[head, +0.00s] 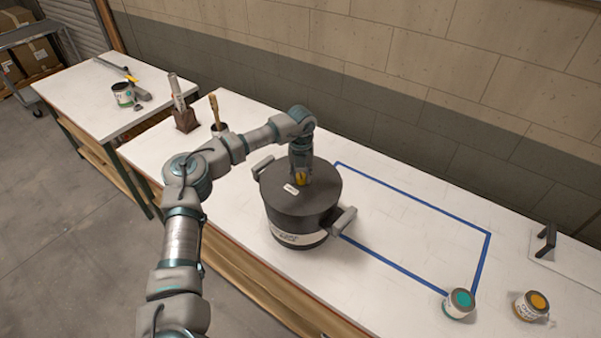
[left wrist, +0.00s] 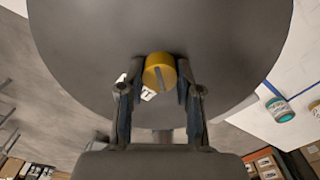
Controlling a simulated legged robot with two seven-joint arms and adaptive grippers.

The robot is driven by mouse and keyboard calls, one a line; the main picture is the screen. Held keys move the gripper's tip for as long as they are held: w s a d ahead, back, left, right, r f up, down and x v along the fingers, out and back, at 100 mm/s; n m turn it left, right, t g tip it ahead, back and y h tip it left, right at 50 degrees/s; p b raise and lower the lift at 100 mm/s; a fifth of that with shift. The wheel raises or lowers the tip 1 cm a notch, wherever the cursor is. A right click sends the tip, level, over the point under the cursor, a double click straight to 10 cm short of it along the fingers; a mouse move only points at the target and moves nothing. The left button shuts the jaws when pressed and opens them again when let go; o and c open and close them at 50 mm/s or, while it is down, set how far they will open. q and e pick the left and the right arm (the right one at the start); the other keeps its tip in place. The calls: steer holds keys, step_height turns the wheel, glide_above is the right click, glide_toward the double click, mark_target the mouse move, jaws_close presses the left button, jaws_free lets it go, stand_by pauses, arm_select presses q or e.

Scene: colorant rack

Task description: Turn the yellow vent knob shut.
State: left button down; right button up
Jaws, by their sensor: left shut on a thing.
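The yellow vent knob (left wrist: 160,73) sits on the dark grey lid of a large pot (head: 295,205), and a bit of the knob (head: 301,177) shows in the head view. My left gripper (left wrist: 160,82) comes down from above and is shut on the knob, one finger on each side. A dark line runs across the knob's top, slightly slanted in the left wrist view. A white label (head: 291,189) lies on the lid beside the knob, partly covered by a finger in the left wrist view. My right gripper is not in view.
The pot has side handles (head: 343,219) and stands on a white table, at the left end of a blue tape outline (head: 487,255). A teal paint can (head: 459,303) and an orange one (head: 531,306) stand at the right. A brush holder (head: 220,129) stands behind my arm.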

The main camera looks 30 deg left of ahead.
mark_target(302, 176)
arm_select(q)
steer(key=m+p, duration=0.1)
steer(key=m, duration=0.4)
steer(key=shift+m+p, duration=0.3)
steer(key=shift+p, duration=0.1)
steer(key=m+p, duration=0.1)
steer(key=m, duration=0.3)
steer(key=shift+f+m, duration=0.15)
steer(key=shift+m, duration=0.25)
steer(key=shift+d+m, duration=0.1)
steer(key=shift+m, duration=0.2)
steer(key=c, duration=0.8)
jaws_free()
steer(key=shift+w, duration=0.1)
step_height(302, 176, up, 12)
steer(key=shift+f, duration=0.1)
